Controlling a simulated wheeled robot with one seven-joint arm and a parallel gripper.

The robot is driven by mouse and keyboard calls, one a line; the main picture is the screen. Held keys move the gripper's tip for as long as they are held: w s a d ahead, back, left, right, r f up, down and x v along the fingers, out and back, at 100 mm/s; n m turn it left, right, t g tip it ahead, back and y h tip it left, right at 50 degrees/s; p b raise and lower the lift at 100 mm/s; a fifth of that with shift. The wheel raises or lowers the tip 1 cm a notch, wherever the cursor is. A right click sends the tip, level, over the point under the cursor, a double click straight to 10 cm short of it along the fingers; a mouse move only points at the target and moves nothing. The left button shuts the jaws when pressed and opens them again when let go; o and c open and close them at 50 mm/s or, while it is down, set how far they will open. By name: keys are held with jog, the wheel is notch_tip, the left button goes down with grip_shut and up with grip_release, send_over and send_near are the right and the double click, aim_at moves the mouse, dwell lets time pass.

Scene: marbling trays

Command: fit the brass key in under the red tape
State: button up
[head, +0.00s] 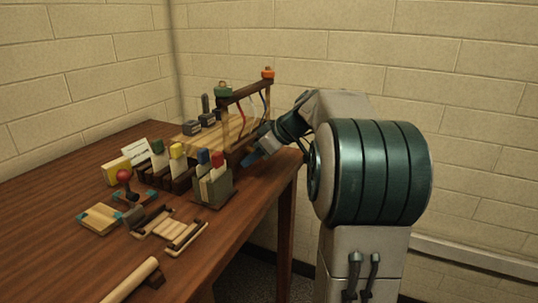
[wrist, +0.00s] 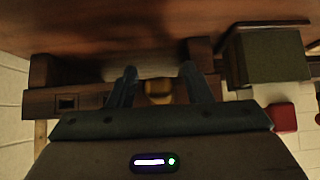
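A dark wooden frame (head: 247,90) stands at the back of the table with a narrow red strip (head: 241,114), likely the red tape, hanging from its top bar. My gripper (head: 252,160) is low at the near right side of this frame. In the wrist view, my gripper (wrist: 159,88) has its two fingers wide apart. A small brass-yellow piece (wrist: 158,92) shows between them, with gaps to both fingers. It may be the brass key, but most of it is hidden by my gripper body. The key cannot be made out in the head view.
A dark wooden bar (wrist: 67,103) with a square slot lies by my left finger. A greenish block (head: 212,190) with blue and red tops stands close to my gripper. Several tagged blocks, a pale board (head: 101,219) and a light roller (head: 132,280) occupy the table (head: 60,215).

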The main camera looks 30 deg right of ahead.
jog(key=p+v, duration=0.2)
jog(key=v, duration=1.2)
jog(key=shift+a+p, duration=0.15)
jog(key=shift+p, duration=0.15)
jog(key=s+a+r+m+g+h+p, duration=0.15)
jog(key=s+a+m+g+p, duration=0.35)
jog(key=a+p, duration=0.55)
jog(key=s+a+f+m+h+p, duration=0.1)
jog(key=s+a+h+p, duration=0.1)
jog(key=s+a+p, duration=0.2)
jog(key=s+a+m+h+p, duration=0.1)
jog(key=s+a+p, duration=0.4)
jog(key=s, duration=0.6)
jog(key=shift+s+f+m+t+h+p, duration=0.2)
jog(key=shift+f+m+t+h+p, duration=0.2)
jog(key=shift+h, duration=0.15)
